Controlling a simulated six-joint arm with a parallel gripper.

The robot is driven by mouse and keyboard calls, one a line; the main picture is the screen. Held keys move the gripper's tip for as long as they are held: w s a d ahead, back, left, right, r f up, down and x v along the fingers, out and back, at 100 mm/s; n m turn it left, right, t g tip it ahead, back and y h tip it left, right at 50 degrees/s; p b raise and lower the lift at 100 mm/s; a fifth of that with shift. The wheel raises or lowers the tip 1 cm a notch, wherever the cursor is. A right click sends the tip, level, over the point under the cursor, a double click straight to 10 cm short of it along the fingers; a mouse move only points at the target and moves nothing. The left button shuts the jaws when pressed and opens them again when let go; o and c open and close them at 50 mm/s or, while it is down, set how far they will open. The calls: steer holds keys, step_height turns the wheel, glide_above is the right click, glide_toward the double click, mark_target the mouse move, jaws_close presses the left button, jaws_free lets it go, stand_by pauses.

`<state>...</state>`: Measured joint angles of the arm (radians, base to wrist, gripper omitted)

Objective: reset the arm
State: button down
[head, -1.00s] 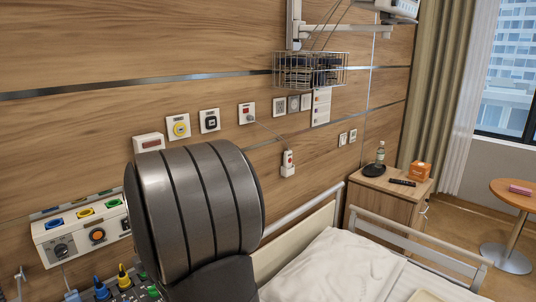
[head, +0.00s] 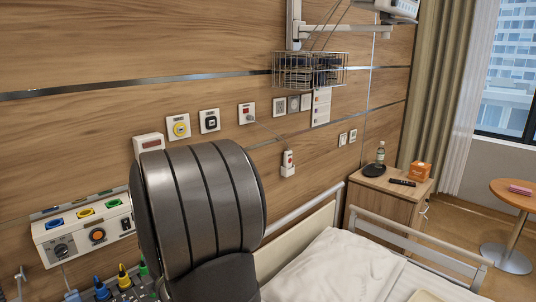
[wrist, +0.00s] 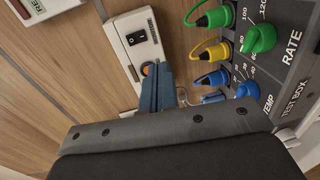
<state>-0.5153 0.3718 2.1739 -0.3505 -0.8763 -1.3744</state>
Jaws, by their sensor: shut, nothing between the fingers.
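My gripper (wrist: 158,75) shows in the wrist view as narrow blue-grey fingers rising from its dark body at the bottom. The fingers are shut with nothing between them. They point toward a white panel with a black switch (wrist: 137,40), left of a dark test box (wrist: 285,65); I cannot tell whether they touch anything. In the head view a thick dark-grey link of my arm (head: 200,205) fills the lower middle and hides part of the wall and bed. The gripper itself is not visible there.
The test box has RATE and TEMP knobs and green, yellow and blue plugs. It also shows at the lower left of the head view (head: 133,283), near a white socket panel (head: 85,240). The bed (head: 340,265) and bedside cabinet (head: 385,205) stand to the right.

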steer(key=r+x, duration=0.2)
steer(key=x, duration=0.8)
steer(key=r+v, duration=0.2)
steer(key=v, duration=0.9)
steer(key=w+d+f+m+t+h, duration=0.15)
steer(key=d+m+h, duration=0.5)
steer(key=d, duration=0.85)
steer(key=w+d+m+g+h, duration=0.1)
steer(key=w+d+m+h, duration=0.2)
steer(key=d+m+h, duration=0.75)
steer(key=s+d+m+g, duration=0.2)
steer(key=s+d+m, duration=0.2)
steer(key=d, duration=0.6)
steer(key=s+d+m+g, duration=0.2)
steer(key=s+d+m, duration=0.3)
steer(key=s+d, duration=0.3)
steer(key=shift+d+f+y, duration=0.3)
steer(key=shift+d+f, duration=0.15)
steer(key=shift+d, duration=1.1)
